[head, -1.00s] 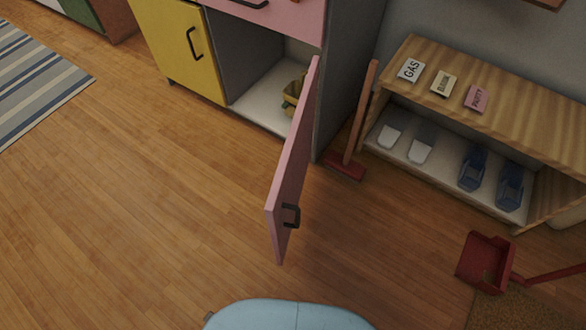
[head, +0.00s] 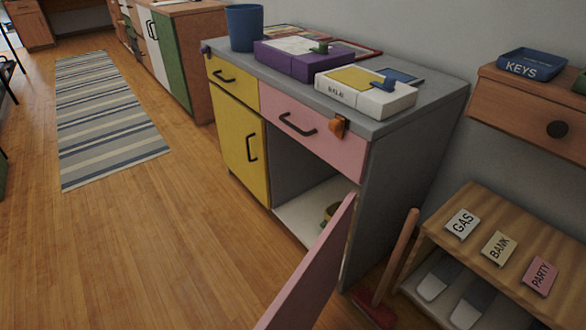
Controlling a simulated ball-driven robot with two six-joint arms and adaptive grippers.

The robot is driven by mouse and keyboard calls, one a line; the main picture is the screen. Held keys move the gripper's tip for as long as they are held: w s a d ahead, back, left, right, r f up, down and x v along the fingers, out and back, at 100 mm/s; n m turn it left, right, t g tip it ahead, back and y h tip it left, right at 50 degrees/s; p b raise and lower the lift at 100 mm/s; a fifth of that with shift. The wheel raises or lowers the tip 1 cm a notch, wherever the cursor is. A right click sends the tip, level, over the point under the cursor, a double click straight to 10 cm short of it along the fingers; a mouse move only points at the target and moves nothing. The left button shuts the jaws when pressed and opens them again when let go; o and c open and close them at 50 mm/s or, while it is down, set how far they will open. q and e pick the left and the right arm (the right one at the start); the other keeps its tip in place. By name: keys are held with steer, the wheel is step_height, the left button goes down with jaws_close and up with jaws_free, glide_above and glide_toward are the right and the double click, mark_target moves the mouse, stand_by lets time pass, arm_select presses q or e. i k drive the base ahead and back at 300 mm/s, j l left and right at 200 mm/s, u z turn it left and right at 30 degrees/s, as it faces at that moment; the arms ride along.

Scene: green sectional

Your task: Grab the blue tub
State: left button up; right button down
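A blue tub (head: 244,27), shaped like an open cup or bin, stands upright on the far left of the grey cabinet top (head: 426,92). It is left of a purple box and apart from the cabinet's front edge. Neither of my grippers shows in the head view.
A purple box (head: 290,62) and a white and yellow box (head: 365,99) share the cabinet top. The pink lower door (head: 318,262) hangs open into the floor space in front. A red-based broom (head: 393,262) leans right of the cabinet. Floor (head: 150,245) to the left is clear.

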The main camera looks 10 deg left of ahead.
mark_target(244, 21)
steer(key=k+j, duration=0.1)
steer(key=j, duration=0.25)
steer(key=k+j, duration=0.15)
steer(key=j, duration=0.2)
steer(key=i+j, duration=0.1)
steer(key=j, duration=1.6)
steer(key=i+j, duration=0.4)
steer(key=i+j+u, duration=0.1)
steer(key=i+j, duration=0.25)
steer(key=i, duration=0.3)
